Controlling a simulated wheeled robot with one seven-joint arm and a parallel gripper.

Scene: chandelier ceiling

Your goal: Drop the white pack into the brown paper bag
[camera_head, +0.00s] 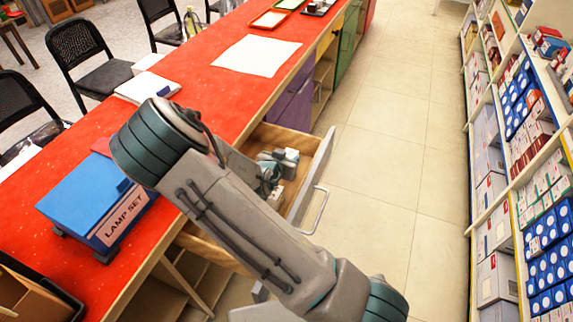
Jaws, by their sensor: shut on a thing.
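My gripper (270,172) is small in view beyond my forearm, over the open drawer (318,165) in the side of the red counter. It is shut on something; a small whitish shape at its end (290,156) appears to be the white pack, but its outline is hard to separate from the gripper. My arm hides part of the drawer's inside. I cannot make out a brown paper bag for certain. An open brown container (22,300) shows partly at the lower left edge, cut off by the frame.
The red counter (205,100) holds a blue lamp-set box (95,200), a white notebook (147,88), a white sheet (256,55) and trays (270,18). Black chairs (85,55) stand behind it. Stocked shelves (530,160) line the right. The tiled aisle (395,130) between is clear.

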